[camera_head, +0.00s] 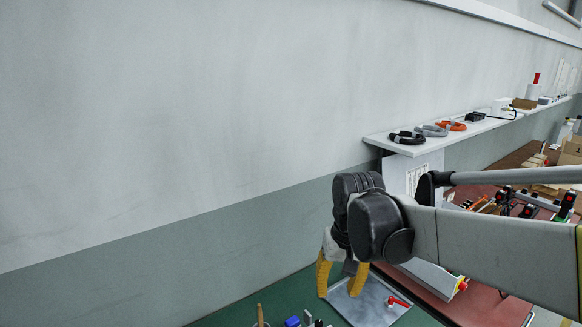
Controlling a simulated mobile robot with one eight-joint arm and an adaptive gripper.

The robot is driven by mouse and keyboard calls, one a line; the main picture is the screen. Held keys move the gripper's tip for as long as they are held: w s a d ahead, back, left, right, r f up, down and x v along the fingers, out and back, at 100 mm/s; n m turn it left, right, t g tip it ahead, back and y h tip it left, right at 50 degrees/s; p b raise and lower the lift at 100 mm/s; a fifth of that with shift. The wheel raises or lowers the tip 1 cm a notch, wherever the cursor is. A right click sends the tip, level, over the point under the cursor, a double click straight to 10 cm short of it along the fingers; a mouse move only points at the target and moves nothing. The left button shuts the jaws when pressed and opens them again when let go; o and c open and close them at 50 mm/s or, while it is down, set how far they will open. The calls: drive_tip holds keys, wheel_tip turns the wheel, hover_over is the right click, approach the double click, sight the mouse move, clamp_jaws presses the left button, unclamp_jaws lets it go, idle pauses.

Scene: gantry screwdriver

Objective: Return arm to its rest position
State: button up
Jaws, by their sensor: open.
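My gripper (341,278) shows in the head view at the lower middle, with two yellow fingers pointing down. The fingers are apart and nothing is between them. My arm reaches in from the right edge. Below the gripper lies a grey metal tray (378,308) on a green work surface (243,310). A small red-handled item (398,301) lies in the tray, to the right of the gripper. The gripper appears above the tray; its exact height cannot be told.
Small items, including a blue one (292,321), lie at the bottom edge. A wall shelf (432,146) holds coiled cables and boxes. A red-brown bench (478,306) with tools and cardboard boxes (570,155) stands at the right. The wall (180,110) is bare at left.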

drive_tip(key=s+d+r+t, duration=0.1)
drive_tip(key=s+d+t, duration=0.4)
drive_tip(key=s, duration=1)
drive_tip(key=d, duration=0.3)
drive_tip(key=shift+d+t+h, duration=0.15)
drive_tip(key=shift+t+h, duration=0.15)
drive_tip(key=shift+t, duration=0.1)
